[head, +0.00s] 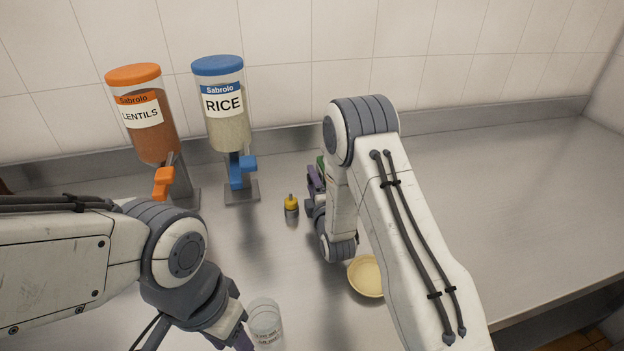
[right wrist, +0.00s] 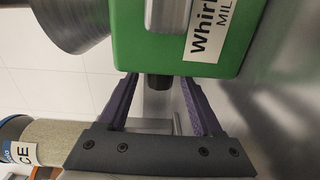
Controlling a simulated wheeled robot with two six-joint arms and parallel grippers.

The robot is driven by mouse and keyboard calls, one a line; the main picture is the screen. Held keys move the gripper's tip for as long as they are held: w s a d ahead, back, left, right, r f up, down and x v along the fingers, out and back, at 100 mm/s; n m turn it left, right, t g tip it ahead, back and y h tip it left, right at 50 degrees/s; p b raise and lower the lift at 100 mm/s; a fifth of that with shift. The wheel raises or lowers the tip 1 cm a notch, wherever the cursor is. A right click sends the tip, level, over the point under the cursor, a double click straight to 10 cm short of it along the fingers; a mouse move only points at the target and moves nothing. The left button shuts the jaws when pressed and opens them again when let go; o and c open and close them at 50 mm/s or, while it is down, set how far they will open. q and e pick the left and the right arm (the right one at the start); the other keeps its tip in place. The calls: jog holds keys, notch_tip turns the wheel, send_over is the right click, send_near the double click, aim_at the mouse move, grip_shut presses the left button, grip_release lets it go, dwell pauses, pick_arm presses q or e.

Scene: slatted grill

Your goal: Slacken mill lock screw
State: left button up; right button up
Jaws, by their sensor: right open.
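The green mill (right wrist: 215,45) fills the upper part of the right wrist view, with a white label partly reading "Whirl". A short dark lock screw (right wrist: 158,82) sticks out of its lower face. My right gripper (right wrist: 160,88) is open, with one purple finger on each side of the screw; I cannot tell whether either touches it. In the head view my right arm hides nearly all of the mill; only a green sliver (head: 321,164) shows beside the right gripper (head: 314,186). My left gripper (head: 236,338) is partly cut off at the bottom edge, beside a clear cup (head: 265,322).
A lentils dispenser (head: 148,125) and a rice dispenser (head: 226,115) stand by the back wall. A small yellow-topped bottle (head: 291,207) stands left of my right gripper. A pale yellow bowl (head: 364,277) sits beside my right arm. The steel counter (head: 510,190) is clear at the right.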

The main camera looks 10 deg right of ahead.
jog(key=shift+w, duration=0.15)
grip_shut()
jog(key=shift+r+g+p, duration=0.35)
jog(key=shift+g+p, duration=0.15)
jog(key=shift+p, duration=0.35)
jog(key=shift+f+g, duration=0.2)
jog(key=shift+g, duration=0.1)
jog(key=shift+f, duration=0.1)
grip_release()
